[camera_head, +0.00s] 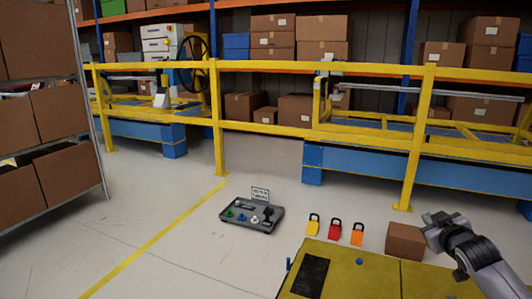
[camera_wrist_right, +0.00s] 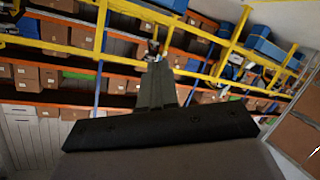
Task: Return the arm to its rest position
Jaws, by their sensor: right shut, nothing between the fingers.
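My right gripper (camera_head: 436,222) is at the right of the head view, held up beside a brown box and apart from the dashboard module. In the right wrist view the shut fingers (camera_wrist_right: 157,85) stand together in the middle with nothing between them. The dashboard module (camera_head: 252,214) is a dark grey panel on the floor near the middle, with green, blue and white knobs, a black lever and a small white sign (camera_head: 260,194). My left gripper is not in either view.
A yellow platform (camera_head: 380,275) is at the front. Yellow, red and orange padlocks (camera_head: 334,230) and a brown box (camera_head: 405,241) are at its far edge. Yellow railings (camera_head: 270,128) and stocked shelves stand behind. A rack with boxes (camera_head: 60,112) is at left. The floor left of the module is clear.

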